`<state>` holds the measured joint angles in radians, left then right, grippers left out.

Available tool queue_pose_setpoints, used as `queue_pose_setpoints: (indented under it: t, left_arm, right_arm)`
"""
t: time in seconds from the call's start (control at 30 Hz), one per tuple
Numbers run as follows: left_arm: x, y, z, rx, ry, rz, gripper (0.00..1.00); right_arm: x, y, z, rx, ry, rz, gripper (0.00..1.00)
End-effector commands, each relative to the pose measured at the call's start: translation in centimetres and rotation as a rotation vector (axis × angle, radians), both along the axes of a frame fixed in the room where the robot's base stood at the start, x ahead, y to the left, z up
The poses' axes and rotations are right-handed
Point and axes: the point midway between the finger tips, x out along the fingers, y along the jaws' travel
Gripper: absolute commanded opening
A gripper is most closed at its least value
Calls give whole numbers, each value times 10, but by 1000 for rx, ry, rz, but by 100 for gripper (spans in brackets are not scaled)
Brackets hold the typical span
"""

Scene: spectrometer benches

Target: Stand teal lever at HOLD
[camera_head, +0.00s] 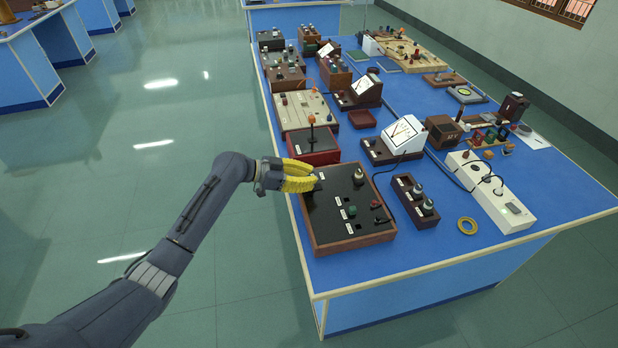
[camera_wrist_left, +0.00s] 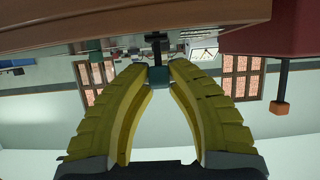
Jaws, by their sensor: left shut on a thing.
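The teal lever's square knob (camera_wrist_left: 158,75) shows between my fingertips in the left wrist view, on a dark stem that runs to the panel. My left gripper (camera_wrist_left: 158,70) is shut on this knob. In the head view my left gripper (camera_head: 314,178), with yellow fingers, reaches in from the left over the far left part of a black-topped, wood-edged panel (camera_head: 334,226). There the fingers hide the knob. White labels lie on the panel, but they are too small to read, so I cannot tell which position the lever is at. My right gripper is not in view.
A red box (camera_head: 324,157) with an orange-knobbed lever (camera_head: 312,120) stands just beyond the panel; that lever also hangs at the right in the left wrist view (camera_wrist_left: 281,108). A meter (camera_head: 403,134) and a dark block with knobs (camera_head: 414,202) stand to the right. Front blue tabletop (camera_head: 440,242) is mostly clear.

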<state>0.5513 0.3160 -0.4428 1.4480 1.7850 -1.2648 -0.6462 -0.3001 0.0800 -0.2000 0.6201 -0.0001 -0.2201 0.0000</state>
Motion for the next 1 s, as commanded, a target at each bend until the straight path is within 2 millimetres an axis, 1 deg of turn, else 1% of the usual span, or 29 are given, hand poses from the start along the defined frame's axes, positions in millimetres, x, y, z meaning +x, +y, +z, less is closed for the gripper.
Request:
queue_pose_setpoints:
  t: [0.3,0.43,0.7,1.0]
  left_arm:
    - [0,0,0,1,0,0,0]
    - [1,-2,2,28,6,-4,0]
    - [4,-12,7,189,55,-6,0]
    - [7,-24,7,367,116,-5,0]
  right_arm:
    - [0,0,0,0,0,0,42]
    - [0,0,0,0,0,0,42]
    - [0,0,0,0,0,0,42]
    - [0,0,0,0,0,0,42]
